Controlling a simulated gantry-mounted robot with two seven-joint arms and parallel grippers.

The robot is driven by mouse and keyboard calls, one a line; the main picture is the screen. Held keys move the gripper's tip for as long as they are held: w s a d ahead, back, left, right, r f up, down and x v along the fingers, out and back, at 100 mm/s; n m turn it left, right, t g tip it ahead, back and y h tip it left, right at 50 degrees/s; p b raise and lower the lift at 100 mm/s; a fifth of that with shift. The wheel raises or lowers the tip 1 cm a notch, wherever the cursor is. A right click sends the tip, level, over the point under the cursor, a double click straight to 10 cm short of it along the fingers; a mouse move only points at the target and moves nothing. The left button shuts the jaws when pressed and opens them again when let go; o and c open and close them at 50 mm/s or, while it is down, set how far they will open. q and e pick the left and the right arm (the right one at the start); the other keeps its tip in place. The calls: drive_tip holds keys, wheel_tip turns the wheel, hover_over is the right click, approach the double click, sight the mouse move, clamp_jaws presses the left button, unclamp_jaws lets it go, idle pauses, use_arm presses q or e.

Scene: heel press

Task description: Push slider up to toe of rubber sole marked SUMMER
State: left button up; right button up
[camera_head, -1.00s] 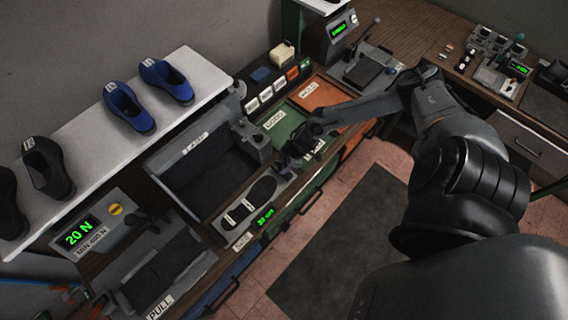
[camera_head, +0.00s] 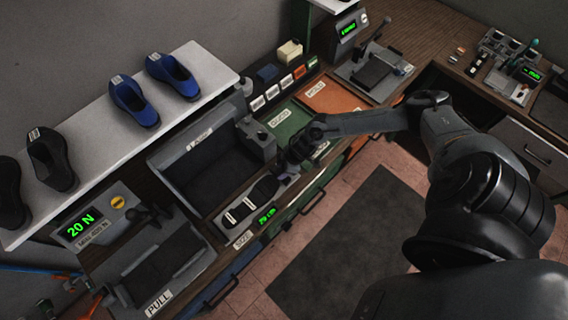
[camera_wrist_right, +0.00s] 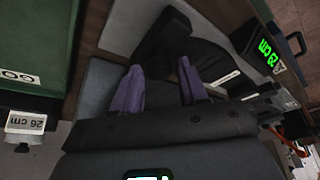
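A dark sole (camera_head: 246,203) with white label bands lies on the measuring device in the head view; its lettering is too small to read. It also shows in the wrist view (camera_wrist_right: 212,68), partly hidden. My right gripper (camera_head: 285,168) is low at the sole's upper-right end. In the wrist view its two purplish fingertips (camera_wrist_right: 160,88) are apart. A dark block that looks like the slider (camera_wrist_right: 172,45) stands just beyond and between them. I cannot tell whether they touch it, or whether it touches the sole. My left gripper is not in view.
The green size display (camera_head: 265,216) is beside the sole; it reads about 29 cm in the wrist view (camera_wrist_right: 268,54). A grey LAST bin (camera_head: 197,143) is behind. Green (camera_head: 287,122) and orange (camera_head: 335,96) trays lie to the right. Shoes stand on a white shelf (camera_head: 188,112).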

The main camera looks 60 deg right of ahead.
drive_tip(key=shift+o, duration=0.9)
drive_tip(key=shift+r, duration=0.1)
drive_tip(key=v, duration=1)
drive_tip(key=shift+s+r, duration=0.15)
drive_tip(key=shift+r, duration=0.1)
drive_tip(key=shift+d, duration=0.15)
